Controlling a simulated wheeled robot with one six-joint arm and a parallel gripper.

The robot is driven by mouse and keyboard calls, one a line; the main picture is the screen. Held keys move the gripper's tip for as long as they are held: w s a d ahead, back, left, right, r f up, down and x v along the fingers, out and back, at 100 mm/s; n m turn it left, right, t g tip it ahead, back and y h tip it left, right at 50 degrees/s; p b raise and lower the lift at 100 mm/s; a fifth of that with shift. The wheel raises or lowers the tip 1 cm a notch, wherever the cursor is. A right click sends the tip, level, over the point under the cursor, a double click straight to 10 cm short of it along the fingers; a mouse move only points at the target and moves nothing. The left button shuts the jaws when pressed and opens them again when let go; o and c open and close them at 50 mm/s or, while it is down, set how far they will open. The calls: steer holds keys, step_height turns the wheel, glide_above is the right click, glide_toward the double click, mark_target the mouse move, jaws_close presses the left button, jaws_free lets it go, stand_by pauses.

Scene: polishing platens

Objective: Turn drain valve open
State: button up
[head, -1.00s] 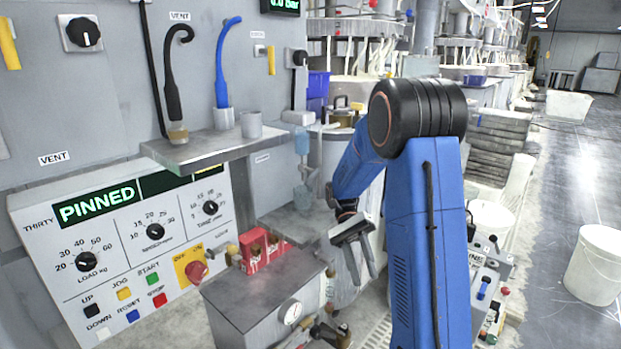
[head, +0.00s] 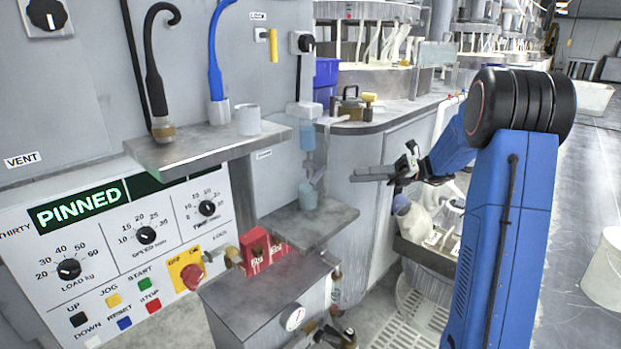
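No part in the head view is labelled as a drain valve. A pipe fitting with a dark handle (head: 330,334) sits at the bottom edge, beside a round gauge (head: 293,318) on a grey metal box; I cannot tell whether it is the drain valve or how its handle is set. My gripper (head: 356,174) is up and to the right of this fitting, in front of the grey curved cabinet. Its fingers point left and show nearly edge-on, so their gap is hidden. I see nothing held in it.
A control panel (head: 120,240) reading PINNED stands at the left. A metal shelf (head: 195,152) with a cup and hoses juts out above it. Red boxes (head: 262,250) stand on the grey box. A trough with white items (head: 418,222) lies below my arm. Open floor is at right.

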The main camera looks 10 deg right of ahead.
mark_target(318, 175)
steer(key=w+a, duration=0.1)
steer(key=a, duration=1.6)
steer(key=shift+c, duration=0.4)
jaws_close()
